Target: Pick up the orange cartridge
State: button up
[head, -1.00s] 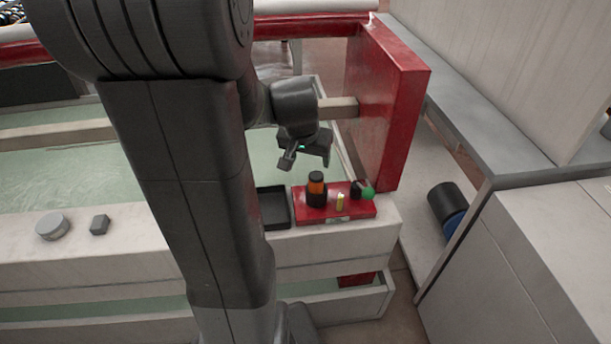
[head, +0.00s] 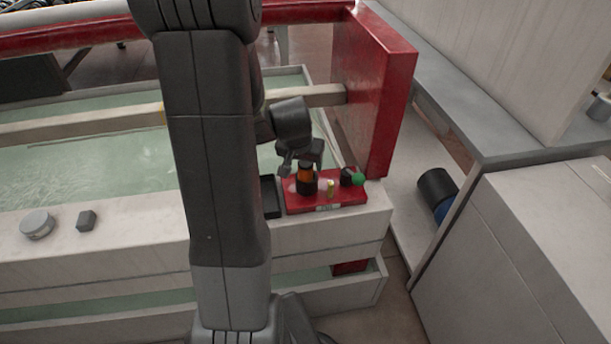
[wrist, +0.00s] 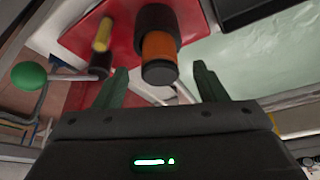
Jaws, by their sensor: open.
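The orange cartridge (head: 306,176) stands upright on a red block, with a black lower part and an orange band below a dark top. In the wrist view the cartridge (wrist: 159,47) shows its orange band and dark end just beyond and between my fingers. My gripper (head: 302,166) is above and close to the cartridge's top in the head view. In the wrist view my gripper (wrist: 160,82) has its two fingers spread apart, with nothing held. I cannot tell whether the fingertips reach past the cartridge's near end.
The red block (head: 346,197) also holds a small yellow piece (head: 331,187) and a green ball knob (head: 358,179). A black tray (head: 271,198) lies left of it. A tall red panel (head: 385,95) rises behind. A round grey puck (head: 38,223) sits on the ledge at left.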

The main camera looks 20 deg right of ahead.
aim_at(305, 164)
jog(key=shift+x, duration=1.55)
jog(key=c, duration=1.2)
jog(key=shift+o, duration=0.2)
jog(key=shift+r, duration=0.1)
